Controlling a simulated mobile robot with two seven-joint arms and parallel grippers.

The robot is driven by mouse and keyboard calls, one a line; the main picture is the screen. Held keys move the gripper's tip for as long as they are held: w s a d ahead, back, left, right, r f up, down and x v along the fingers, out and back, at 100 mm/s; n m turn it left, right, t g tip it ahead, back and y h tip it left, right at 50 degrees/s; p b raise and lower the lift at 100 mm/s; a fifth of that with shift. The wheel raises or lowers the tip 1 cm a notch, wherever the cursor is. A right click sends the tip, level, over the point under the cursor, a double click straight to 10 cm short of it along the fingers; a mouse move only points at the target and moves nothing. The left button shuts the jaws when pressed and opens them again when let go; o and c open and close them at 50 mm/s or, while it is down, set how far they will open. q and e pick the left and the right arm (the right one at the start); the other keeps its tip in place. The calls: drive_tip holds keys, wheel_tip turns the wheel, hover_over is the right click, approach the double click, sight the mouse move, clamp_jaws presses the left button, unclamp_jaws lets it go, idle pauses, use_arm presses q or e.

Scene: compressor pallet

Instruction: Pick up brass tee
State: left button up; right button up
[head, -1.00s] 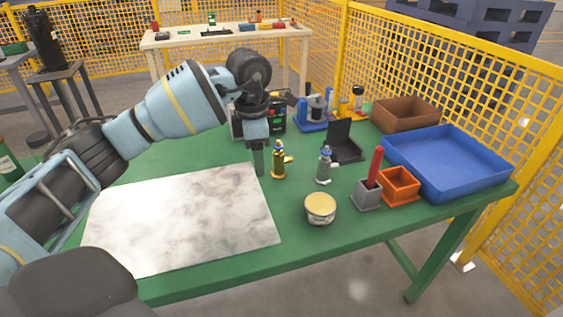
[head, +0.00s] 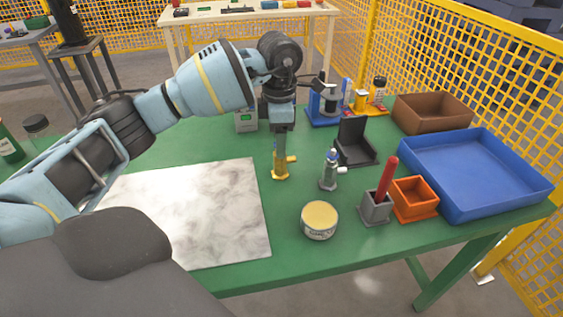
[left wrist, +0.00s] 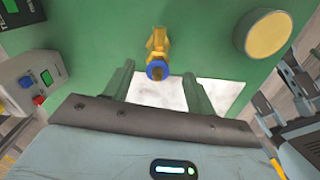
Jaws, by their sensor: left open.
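The brass tee (head: 280,172) stands upright on the green table, just right of the marble slab. It has a yellow body and a side branch pointing right. My left gripper (head: 282,146) points down at the tee, and its fingers hide the tee's upper part in the head view. In the left wrist view the left gripper (left wrist: 158,72) has its two fingers spread apart. There the tee (left wrist: 157,45) with its blue top lies between and just beyond the fingertips, with no contact visible. My right gripper is not in view.
A grey fitting (head: 329,170) with a blue top stands right of the tee. A round tin (head: 319,220), a grey holder (head: 376,208) with a red handle, an orange bin (head: 415,197) and a blue tray (head: 475,175) stand further right. The marble slab (head: 205,215) lies flat at left.

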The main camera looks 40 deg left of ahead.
use_arm(q)
drive_tip(key=shift+w+f, duration=0.15)
drive_tip(key=shift+f, duration=1.2)
drive_tip(key=shift+w+f, duration=0.1)
drive_tip(key=shift+f, duration=1.2)
